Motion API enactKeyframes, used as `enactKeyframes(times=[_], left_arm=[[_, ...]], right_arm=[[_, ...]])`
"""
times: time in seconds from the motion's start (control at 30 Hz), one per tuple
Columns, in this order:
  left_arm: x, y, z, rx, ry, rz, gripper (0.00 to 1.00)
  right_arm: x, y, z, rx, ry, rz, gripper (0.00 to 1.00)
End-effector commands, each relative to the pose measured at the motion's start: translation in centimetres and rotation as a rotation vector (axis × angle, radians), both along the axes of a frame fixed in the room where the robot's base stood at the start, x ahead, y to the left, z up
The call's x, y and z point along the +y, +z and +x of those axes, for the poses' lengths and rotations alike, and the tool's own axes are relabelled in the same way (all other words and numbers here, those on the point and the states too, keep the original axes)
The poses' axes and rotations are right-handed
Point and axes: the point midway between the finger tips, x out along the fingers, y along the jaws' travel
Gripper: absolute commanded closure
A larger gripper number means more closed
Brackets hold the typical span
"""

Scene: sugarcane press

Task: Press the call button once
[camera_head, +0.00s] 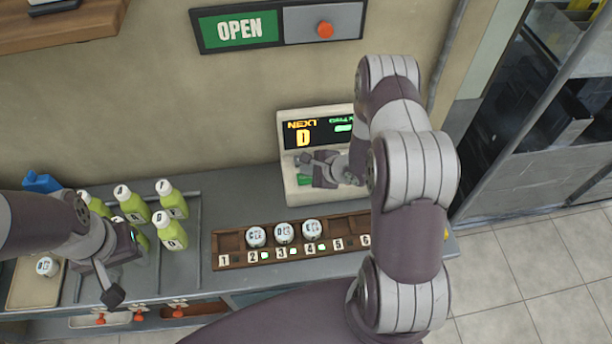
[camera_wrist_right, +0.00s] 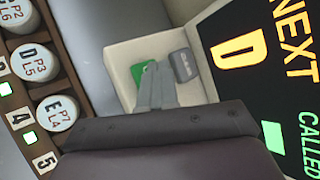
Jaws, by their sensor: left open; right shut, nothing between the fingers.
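The cream call terminal (camera_head: 290,190) stands at the back of the counter, its dark screen (camera_head: 296,128) showing "NEXT" and a yellow "D". A green button (camera_wrist_right: 146,74) and a grey button (camera_wrist_right: 184,66) are on its lower panel. The green button (camera_head: 304,181) also shows in the head view, partly covered by my gripper. My right gripper (camera_head: 304,160) is shut and empty over the panel. In the right wrist view its tips (camera_wrist_right: 157,73) overlap the green button's edge; I cannot tell if they touch. My left gripper (camera_head: 112,280) is open and empty at the left.
A wooden rack (camera_head: 270,262) numbered from 1 holds white round-topped pieces (camera_head: 284,232) in slots 2, 3 and 4, with green lights lit. Several green bottles (camera_head: 172,232) stand near my left arm. An OPEN sign (camera_head: 240,30) with an orange knob (camera_head: 325,29) is on the wall.

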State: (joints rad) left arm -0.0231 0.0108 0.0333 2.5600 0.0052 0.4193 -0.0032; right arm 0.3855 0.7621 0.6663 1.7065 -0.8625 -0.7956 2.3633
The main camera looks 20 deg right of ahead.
Motion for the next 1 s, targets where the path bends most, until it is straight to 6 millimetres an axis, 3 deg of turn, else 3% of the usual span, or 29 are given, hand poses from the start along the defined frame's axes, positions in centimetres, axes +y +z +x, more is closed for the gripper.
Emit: enactKeyframes(times=[1.0], left_arm=[[0.0, -0.18, 0.0, 0.0, 0.0, 0.0, 0.57]], right_arm=[[0.02, -0.83, -0.03, 0.001, 0.001, 0.0, 1.0]])
